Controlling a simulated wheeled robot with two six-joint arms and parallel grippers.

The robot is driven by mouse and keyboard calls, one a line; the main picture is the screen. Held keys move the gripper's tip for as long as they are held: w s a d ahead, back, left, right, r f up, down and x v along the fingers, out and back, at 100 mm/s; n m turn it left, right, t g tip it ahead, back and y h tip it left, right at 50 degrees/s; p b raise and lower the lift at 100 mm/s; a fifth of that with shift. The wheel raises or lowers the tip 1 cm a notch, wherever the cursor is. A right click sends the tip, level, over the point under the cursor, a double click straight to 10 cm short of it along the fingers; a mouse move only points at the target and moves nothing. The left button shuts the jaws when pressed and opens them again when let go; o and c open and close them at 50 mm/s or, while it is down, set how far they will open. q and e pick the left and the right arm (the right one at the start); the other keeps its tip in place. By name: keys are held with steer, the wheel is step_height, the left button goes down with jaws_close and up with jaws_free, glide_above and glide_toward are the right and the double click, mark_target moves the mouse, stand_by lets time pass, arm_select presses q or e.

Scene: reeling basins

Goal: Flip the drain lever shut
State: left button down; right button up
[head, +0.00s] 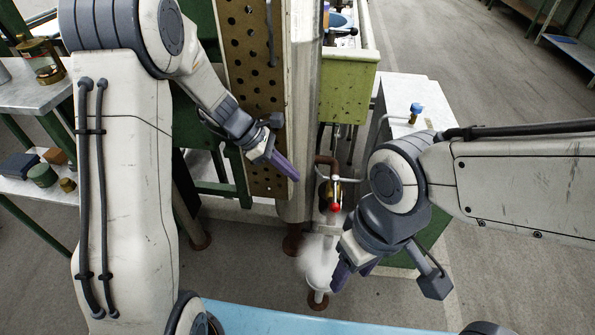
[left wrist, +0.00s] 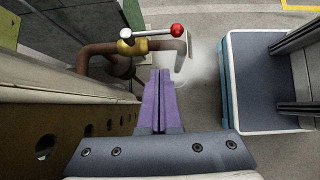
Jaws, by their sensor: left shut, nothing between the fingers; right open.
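The drain lever (left wrist: 152,32) is a thin metal bar with a red ball knob (left wrist: 177,30). It sits on a brass valve (left wrist: 132,47) and lies roughly along the pipe, pointing toward the pale outlet. The red knob also shows in the head view (head: 336,207). A whitish plume (head: 317,262) hangs around the outlet. My left gripper (head: 292,174) has its purple fingers together, empty, and apart from the lever; its fingertips show in the left wrist view (left wrist: 160,72) just short of the valve. My right gripper (head: 347,272) is open below the outlet, close to the plume.
A brown pipe (left wrist: 95,54) leads into the valve. A perforated panel (head: 250,60) stands beside my left gripper. A green trough (head: 348,95) is above the valve. A white-topped cabinet (head: 400,105) stands to the right. A blue surface (head: 270,320) lies at the bottom.

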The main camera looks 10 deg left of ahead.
mark_target(335, 193)
arm_select(q)
steer(key=d+f+b, duration=0.2)
steer(key=d+f, duration=0.3)
steer(key=d, duration=0.3)
steer(key=shift+w+f, duration=0.15)
steer(key=shift+f, duration=0.25)
steer(key=shift+d, duration=0.1)
